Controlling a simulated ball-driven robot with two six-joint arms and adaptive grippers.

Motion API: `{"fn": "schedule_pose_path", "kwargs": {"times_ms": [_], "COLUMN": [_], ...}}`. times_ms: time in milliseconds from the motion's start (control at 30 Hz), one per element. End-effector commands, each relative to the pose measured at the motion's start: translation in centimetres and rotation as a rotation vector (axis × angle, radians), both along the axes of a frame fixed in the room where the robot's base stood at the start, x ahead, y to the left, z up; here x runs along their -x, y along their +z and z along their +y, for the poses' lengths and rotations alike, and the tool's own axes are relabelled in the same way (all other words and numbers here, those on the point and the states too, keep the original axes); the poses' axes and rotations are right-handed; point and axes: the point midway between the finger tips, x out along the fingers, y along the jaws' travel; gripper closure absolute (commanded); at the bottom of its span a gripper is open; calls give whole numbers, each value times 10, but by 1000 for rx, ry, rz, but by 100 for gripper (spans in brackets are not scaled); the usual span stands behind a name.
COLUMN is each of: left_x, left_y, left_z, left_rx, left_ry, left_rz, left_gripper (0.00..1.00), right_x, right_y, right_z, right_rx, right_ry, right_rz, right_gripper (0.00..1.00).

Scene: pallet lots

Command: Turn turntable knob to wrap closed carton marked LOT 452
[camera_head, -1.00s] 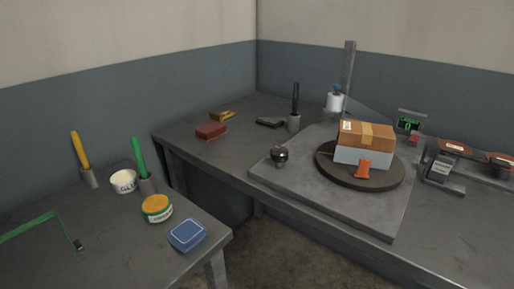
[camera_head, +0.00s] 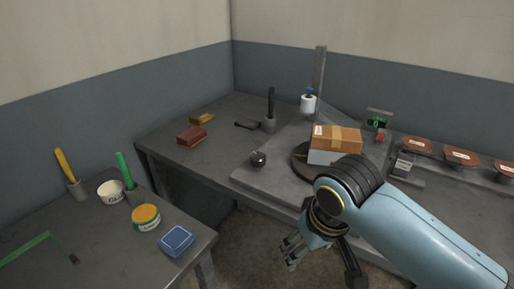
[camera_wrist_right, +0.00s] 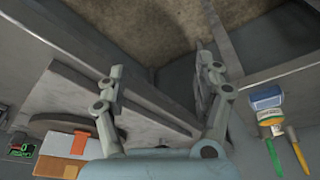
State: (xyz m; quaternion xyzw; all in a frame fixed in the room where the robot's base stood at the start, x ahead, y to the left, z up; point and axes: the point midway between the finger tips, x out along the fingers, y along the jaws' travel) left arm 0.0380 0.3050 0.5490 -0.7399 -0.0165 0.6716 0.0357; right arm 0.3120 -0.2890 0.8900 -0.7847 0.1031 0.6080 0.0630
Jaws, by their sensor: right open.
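The dark round knob (camera_head: 258,159) stands on the grey base plate (camera_head: 270,178), left of the disc. My right gripper (camera_head: 322,264) is open and empty, in front of the bench edge, nearer than the knob and the carton. My right arm hides part of the disc and plate. The wrist view shows the open fingers (camera_wrist_right: 162,68) and the carton (camera_wrist_right: 57,160) at lower left. My left gripper is out of view.
A post with a white film roll (camera_head: 308,104) stands behind the plate. Reddish-brown discs (camera_head: 460,157) line the right. The left table holds a blue box (camera_head: 177,240) and tubs.

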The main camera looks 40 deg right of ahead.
Motion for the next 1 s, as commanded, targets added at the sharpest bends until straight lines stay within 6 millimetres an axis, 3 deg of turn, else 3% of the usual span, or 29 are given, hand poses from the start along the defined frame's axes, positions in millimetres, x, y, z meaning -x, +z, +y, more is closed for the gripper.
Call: {"fn": "schedule_pose_path", "kwargs": {"times_ms": [100, 367, 467, 600, 700, 900, 1000], "left_x": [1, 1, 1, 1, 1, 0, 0], "left_y": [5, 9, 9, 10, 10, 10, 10], "left_z": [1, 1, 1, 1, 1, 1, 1], "left_rx": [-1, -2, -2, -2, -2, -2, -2], "left_ry": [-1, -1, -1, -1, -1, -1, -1], "left_rz": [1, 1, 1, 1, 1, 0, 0], "left_gripper": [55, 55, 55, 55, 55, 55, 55], "right_x": [-29, -102, -141, -206, -239, -268, -271], "right_y": [16, 36, 47, 79, 104, 138, 138], "right_z": [-5, -21, -32, -50, -59, -68, -69], "right_rx": [-28, -93, -126, -182, -215, -247, -251], "right_ry": [-129, -472, -662, -1006, -1223, -1465, -1497], "right_rz": [5, 29, 44, 72, 96, 127, 132], "right_gripper": [31, 31, 31, 31, 31, 31, 31]}}
